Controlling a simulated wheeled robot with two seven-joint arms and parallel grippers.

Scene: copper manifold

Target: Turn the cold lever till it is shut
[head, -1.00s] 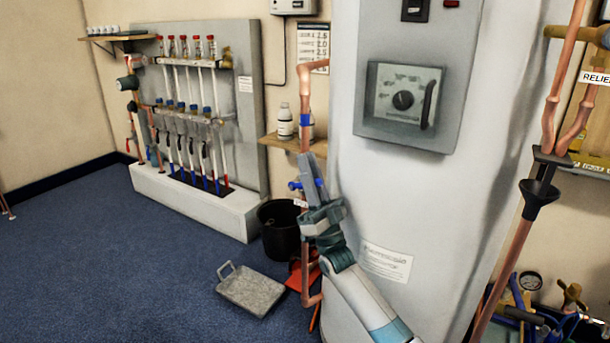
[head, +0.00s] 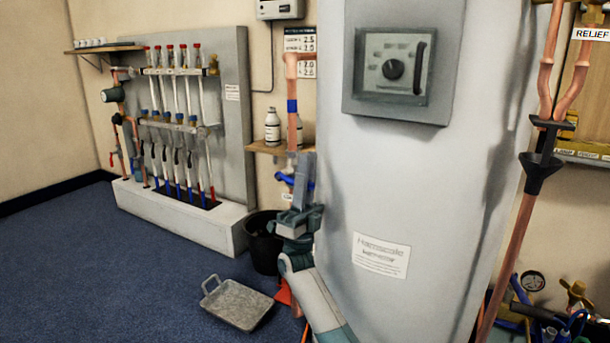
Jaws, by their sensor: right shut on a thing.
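The blue cold lever (head: 284,178) sits on the vertical copper pipe (head: 291,128) at the left edge of the big white cylinder. Only its blue ends show on either side of my fingers. My right gripper (head: 303,170) reaches up from below, in front of the pipe, and is shut on the lever. Its grey fingers point upward and hide the middle of the lever and the valve body behind it. A small white tag (head: 287,196) hangs just below the lever. My left gripper is out of view.
The white cylinder (head: 390,190) with its control panel (head: 405,65) stands close on the right of my gripper. A black bucket (head: 262,240) and grey tray (head: 237,304) are on the floor. Open blue carpet lies left.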

